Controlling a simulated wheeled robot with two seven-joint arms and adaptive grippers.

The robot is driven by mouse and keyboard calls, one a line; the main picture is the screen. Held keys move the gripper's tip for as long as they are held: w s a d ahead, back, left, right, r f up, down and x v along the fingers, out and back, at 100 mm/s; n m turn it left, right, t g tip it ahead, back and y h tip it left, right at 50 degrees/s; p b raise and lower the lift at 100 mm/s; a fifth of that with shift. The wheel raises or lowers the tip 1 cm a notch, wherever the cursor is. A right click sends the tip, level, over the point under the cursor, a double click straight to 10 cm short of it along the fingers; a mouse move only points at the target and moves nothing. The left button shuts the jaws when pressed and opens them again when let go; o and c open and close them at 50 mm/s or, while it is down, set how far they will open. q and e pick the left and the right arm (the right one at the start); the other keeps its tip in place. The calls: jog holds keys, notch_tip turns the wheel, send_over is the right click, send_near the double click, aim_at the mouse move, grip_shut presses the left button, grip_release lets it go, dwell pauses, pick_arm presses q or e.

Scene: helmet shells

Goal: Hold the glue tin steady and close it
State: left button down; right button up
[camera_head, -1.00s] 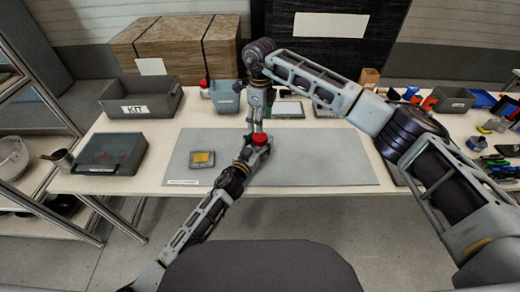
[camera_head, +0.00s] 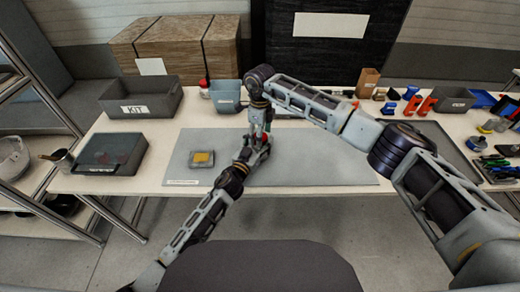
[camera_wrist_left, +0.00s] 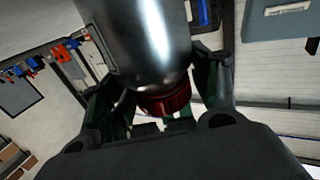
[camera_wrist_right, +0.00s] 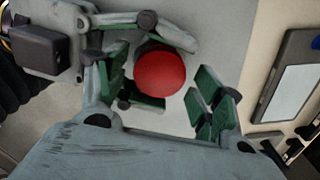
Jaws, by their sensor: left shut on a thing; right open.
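The glue tin shows as a round red top (camera_wrist_right: 160,74) in the right wrist view; its body below is hidden. A small red piece of it shows in the head view (camera_head: 267,138). My left gripper (camera_head: 259,149) is shut on the tin from the side, over the grey mat, and its fingers show beside the red top in the right wrist view. My right gripper (camera_wrist_right: 163,88) is directly above, open, with its green-padded fingers on either side of the red top and apart from it. I cannot tell whether the red part is seated.
A grey mat (camera_head: 325,170) covers the middle of the table, with a small yellow-marked item (camera_head: 202,158) on its left. A KIT bin (camera_head: 142,100), a lidded grey box (camera_head: 110,155) and a blue-grey bin (camera_head: 226,95) stand left. Tools crowd the right.

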jog(key=shift+f, duration=0.25)
jog(key=c, duration=1.1)
jog(key=shift+m, duration=0.3)
jog(key=shift+m, duration=1.1)
